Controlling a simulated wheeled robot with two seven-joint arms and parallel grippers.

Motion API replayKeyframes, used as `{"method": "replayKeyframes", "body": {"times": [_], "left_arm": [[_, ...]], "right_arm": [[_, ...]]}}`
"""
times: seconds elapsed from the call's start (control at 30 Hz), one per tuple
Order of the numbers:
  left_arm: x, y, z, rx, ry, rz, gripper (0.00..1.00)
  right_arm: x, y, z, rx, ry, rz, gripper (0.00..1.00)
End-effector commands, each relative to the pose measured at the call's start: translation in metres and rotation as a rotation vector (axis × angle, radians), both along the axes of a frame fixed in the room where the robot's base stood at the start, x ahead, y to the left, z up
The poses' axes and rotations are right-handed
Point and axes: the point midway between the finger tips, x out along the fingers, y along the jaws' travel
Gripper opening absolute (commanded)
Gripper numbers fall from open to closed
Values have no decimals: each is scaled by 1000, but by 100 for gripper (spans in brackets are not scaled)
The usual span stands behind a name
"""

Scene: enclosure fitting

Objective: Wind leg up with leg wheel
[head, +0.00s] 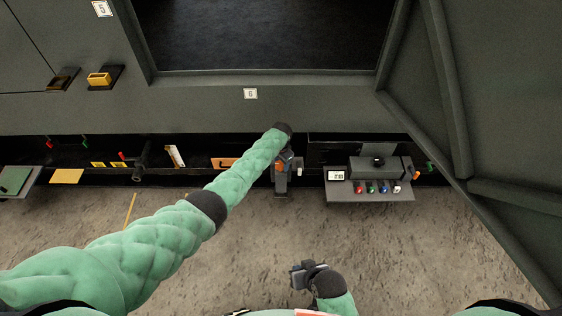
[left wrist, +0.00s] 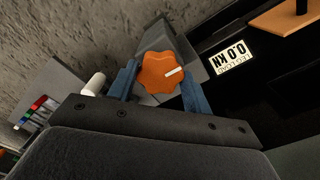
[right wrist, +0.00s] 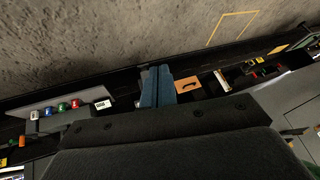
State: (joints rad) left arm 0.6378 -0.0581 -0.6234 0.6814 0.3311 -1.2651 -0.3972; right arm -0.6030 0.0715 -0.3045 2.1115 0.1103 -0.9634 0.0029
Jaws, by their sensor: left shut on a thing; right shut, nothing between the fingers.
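The leg wheel is an orange lobed knob (left wrist: 158,73) with a white mark, in front of a grey housing (left wrist: 165,38). My left gripper (left wrist: 160,84) has its blue fingers on either side of the wheel and is shut on it. In the head view my left gripper (head: 283,162) is at the enclosure's lower edge, with a little orange showing. A display (left wrist: 232,53) beside the wheel shows upside down in the left wrist view and reads 0.0 kN. My right gripper (head: 307,272) is shut and empty, low over the floor; its closed blue fingers show in the right wrist view (right wrist: 157,86).
A grey panel (head: 345,190) with several coloured knobs and a small display stands right of my left gripper. An orange plate (head: 223,163) lies to its left in the dark recess. A sloped frame (head: 440,100) closes off the right. The floor (head: 420,260) is clear.

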Motion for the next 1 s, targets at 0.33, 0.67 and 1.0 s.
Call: {"method": "replayKeyframes", "body": {"times": [0.33,0.67,1.0], "left_arm": [[0,0,0,0,0,73,27],[0,0,0,-1,-1,76,27],[0,0,0,0,0,74,71]], "right_arm": [[-1,0,15,-2,13,5,0],[-2,0,15,-2,16,7,0],[-1,0,15,-2,14,6,0]]}}
